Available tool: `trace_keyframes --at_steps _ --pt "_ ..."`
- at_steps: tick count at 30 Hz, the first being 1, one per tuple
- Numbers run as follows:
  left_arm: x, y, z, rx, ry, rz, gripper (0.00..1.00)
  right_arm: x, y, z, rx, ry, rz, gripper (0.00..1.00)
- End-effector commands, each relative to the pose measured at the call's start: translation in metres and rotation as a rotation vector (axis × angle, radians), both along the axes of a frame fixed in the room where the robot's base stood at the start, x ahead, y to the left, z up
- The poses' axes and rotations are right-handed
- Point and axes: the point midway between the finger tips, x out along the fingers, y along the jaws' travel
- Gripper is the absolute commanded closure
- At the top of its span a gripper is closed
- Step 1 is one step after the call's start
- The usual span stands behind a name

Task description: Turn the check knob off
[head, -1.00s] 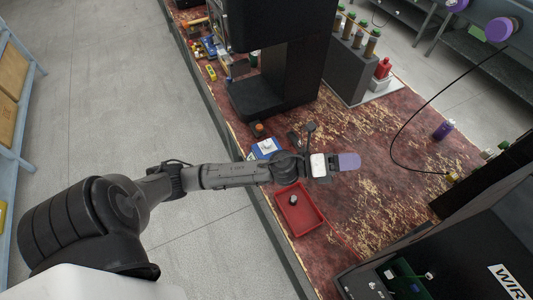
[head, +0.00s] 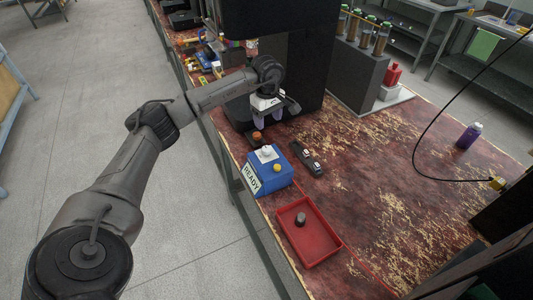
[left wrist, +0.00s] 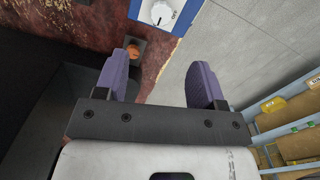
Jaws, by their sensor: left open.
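A blue box (head: 267,178) with a READY label stands on the worktable and carries a white knob (head: 266,153) and a yellow button. I see no check label, so I cannot confirm that this is the check knob. The white knob also shows in the left wrist view (left wrist: 157,13), at the top edge, with a dark pointer mark. My left gripper (head: 268,115) is open, its two purple fingers apart and empty. It hangs beyond the blue box, by the dark machine. In the left wrist view (left wrist: 162,84) the knob lies past the fingertips, not between them.
A small dark box with an orange knob (head: 257,136) stands near the gripper. A dark switch strip (head: 307,160) lies right of the blue box. A red tray (head: 330,252) holds a grey piece. The tall dark machine (head: 300,75) is close behind the gripper.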

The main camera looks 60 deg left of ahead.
Motion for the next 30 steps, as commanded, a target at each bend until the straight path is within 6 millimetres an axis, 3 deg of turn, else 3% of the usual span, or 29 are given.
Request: trace_keyframes --at_steps 5,18,24,30 --pt "-0.003 0.005 -0.02 0.013 0.017 0.004 0.37 0.0 0.001 -0.008 0.004 0.0 -0.002 0.57" --pt "-0.003 0.004 -0.1 0.009 0.013 0.003 0.37 0.0 0.001 -0.029 0.002 -0.001 0.0 0.57" --pt "-0.003 0.005 -0.123 0.01 0.012 0.004 0.37 0.0 -0.001 -0.035 -0.004 0.001 0.004 0.57" --pt "-0.003 0.004 -0.133 0.01 0.012 0.003 0.37 -0.001 -0.002 -0.037 -0.006 0.0 0.005 0.57"
